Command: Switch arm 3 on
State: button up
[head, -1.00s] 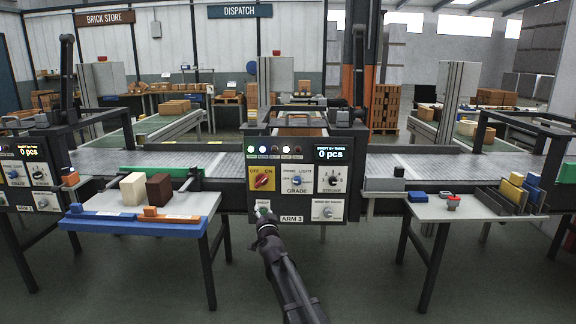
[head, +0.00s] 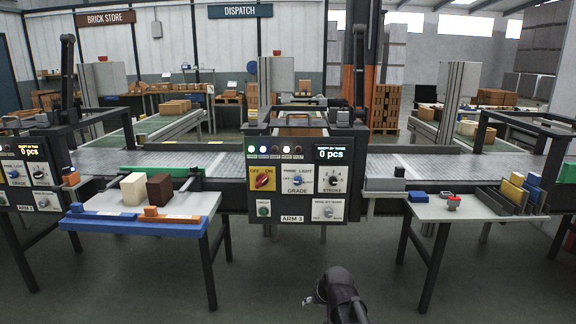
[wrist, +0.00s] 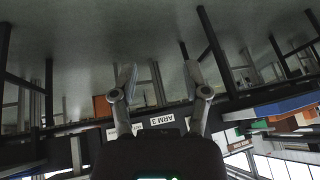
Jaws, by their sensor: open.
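The ARM 3 panel (head: 292,219) is at the middle of the head view. Its red OFF/ON switch (head: 262,179) sits on a yellow plate, its handle tilted. A green button (head: 263,208) is below it. Knobs marked GRADE (head: 297,180) and STROKE (head: 333,180) sit to the right. The display (head: 331,154) reads 0 pcs. My gripper (head: 312,298) is low in front of the panel, apart from it and holding nothing. In the wrist view, its fingers (wrist: 158,77) are spread, with the ARM 3 label (wrist: 152,99) upside down between them.
A left table (head: 190,203) holds cream and brown blocks, with blue and orange pieces along its front edge. A right table (head: 440,210) holds small red and blue parts and grey bins. Another panel (head: 28,178) stands far left. The floor before the panel is open.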

jog(key=s+d+f+m+g+h, duration=0.1)
jog(key=s+d+g+h, duration=0.15)
jog(key=s+d, duration=0.35)
jog(key=s+d+f+g+h, duration=0.1)
jog(key=s+d+g, duration=0.2)
jog(key=s, duration=0.6)
notch_tip(320, 180, up, 23)
jog(key=p, duration=2.3)
jog(key=shift+w, duration=0.4)
jog(key=shift+f+y, duration=0.15)
jog(key=shift+y, duration=0.1)
